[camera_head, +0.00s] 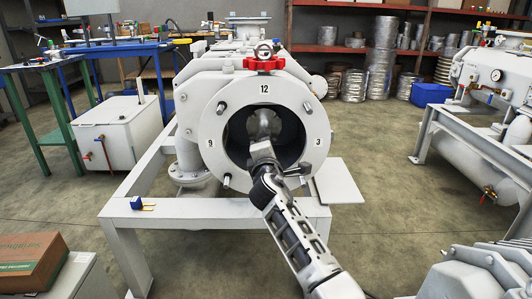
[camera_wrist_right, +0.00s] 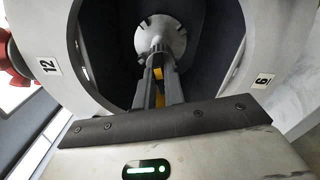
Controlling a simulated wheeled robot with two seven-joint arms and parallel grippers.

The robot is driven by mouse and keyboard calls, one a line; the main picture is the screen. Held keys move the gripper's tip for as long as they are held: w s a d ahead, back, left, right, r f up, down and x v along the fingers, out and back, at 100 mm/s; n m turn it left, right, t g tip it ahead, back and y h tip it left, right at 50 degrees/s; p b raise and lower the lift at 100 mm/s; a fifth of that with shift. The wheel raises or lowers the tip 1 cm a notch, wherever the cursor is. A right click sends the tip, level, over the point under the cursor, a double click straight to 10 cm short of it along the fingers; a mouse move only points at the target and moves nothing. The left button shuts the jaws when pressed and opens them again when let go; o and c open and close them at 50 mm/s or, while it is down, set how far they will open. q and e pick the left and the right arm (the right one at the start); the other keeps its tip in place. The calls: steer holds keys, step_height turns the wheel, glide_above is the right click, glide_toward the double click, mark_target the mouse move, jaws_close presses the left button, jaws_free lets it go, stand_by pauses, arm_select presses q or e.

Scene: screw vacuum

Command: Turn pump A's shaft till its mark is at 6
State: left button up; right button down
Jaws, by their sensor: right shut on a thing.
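Pump A (camera_head: 207,118) faces me with a round flange and a dark central opening. The 12 label (camera_head: 264,89), 3 label (camera_head: 318,141) and 9 label (camera_head: 210,143) show on the flange. In the right wrist view, the 12 label (camera_wrist_right: 48,66) is at left and the 6 label (camera_wrist_right: 262,81) at right. The shaft (camera_wrist_right: 158,50) stands in the opening before a pale notched disc (camera_wrist_right: 160,35). My right gripper (camera_wrist_right: 157,85) reaches inside and is shut on the shaft end. Yellow shows between its fingers; I cannot tell whether it is the mark. My left gripper is out of view.
A red part (camera_head: 264,64) sits on top of the pump. Several studs ring the flange. A small blue block (camera_head: 136,202) lies on the white frame (camera_head: 225,217) at left. A cardboard box (camera_head: 30,262) is at lower left.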

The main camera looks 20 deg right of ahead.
arm_select(q)
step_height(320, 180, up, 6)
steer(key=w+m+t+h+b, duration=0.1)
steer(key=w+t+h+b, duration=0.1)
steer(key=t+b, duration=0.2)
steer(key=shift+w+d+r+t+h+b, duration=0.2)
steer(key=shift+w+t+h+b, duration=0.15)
steer(key=shift+b, duration=1.25)
arm_select(e)
steer(key=shift+a+f+m, duration=0.1)
steer(key=shift+f+m, duration=0.1)
steer(key=shift+m, duration=4.35)
steer(key=shift+a+f+m, duration=0.1)
steer(key=shift+f+m, duration=0.05)
steer(key=shift+m, duration=4.4)
steer(key=c, duration=1.5)
jaws_free()
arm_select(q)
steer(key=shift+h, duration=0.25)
arm_select(e)
steer(key=shift+r, duration=0.1)
